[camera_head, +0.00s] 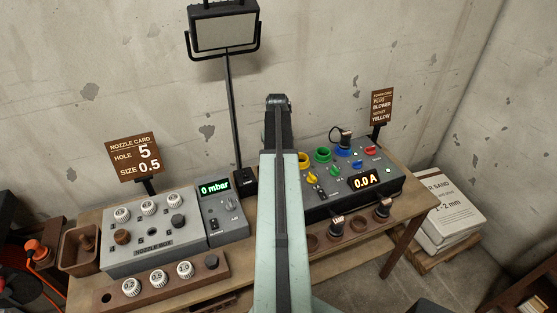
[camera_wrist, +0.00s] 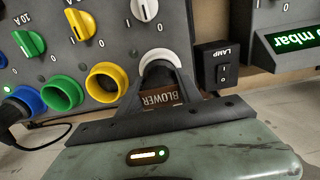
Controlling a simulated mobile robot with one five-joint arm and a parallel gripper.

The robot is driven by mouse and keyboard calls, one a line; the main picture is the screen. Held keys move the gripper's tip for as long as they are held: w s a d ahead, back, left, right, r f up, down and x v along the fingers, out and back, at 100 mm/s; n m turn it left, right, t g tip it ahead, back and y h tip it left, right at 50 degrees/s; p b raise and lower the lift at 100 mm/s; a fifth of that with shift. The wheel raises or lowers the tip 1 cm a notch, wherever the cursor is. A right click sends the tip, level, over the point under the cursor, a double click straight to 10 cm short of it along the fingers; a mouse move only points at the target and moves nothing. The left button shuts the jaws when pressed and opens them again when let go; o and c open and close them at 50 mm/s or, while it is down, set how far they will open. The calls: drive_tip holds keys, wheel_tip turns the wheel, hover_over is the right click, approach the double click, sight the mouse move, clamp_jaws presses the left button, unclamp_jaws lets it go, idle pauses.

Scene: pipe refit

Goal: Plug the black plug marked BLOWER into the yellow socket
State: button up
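The black plug marked BLOWER (camera_wrist: 160,98) shows in the wrist view with its brown label between the fingers of my gripper (camera_wrist: 164,80). My gripper looks shut on it. The plug's front end is at the white-rimmed socket (camera_wrist: 158,56); I cannot tell whether it is inside it or just in front. The yellow socket (camera_wrist: 106,82) is just left of it, open and empty. In the head view the yellow socket (camera_head: 304,160) shows right of my arm, which hides the plug, my gripper and the white socket.
The green socket (camera_wrist: 62,92) is empty. A black plug with a cable (camera_head: 343,136) stands in the blue socket. Coloured switches line the panel (camera_head: 325,197). The LAMP box (camera_wrist: 213,66) is close right of my gripper. Other plugs (camera_head: 383,208) stand in the front rack.

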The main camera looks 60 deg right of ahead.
clamp_jaws()
drive_tip(key=shift+r+p, duration=2.45)
drive_tip(key=shift+f, duration=0.1)
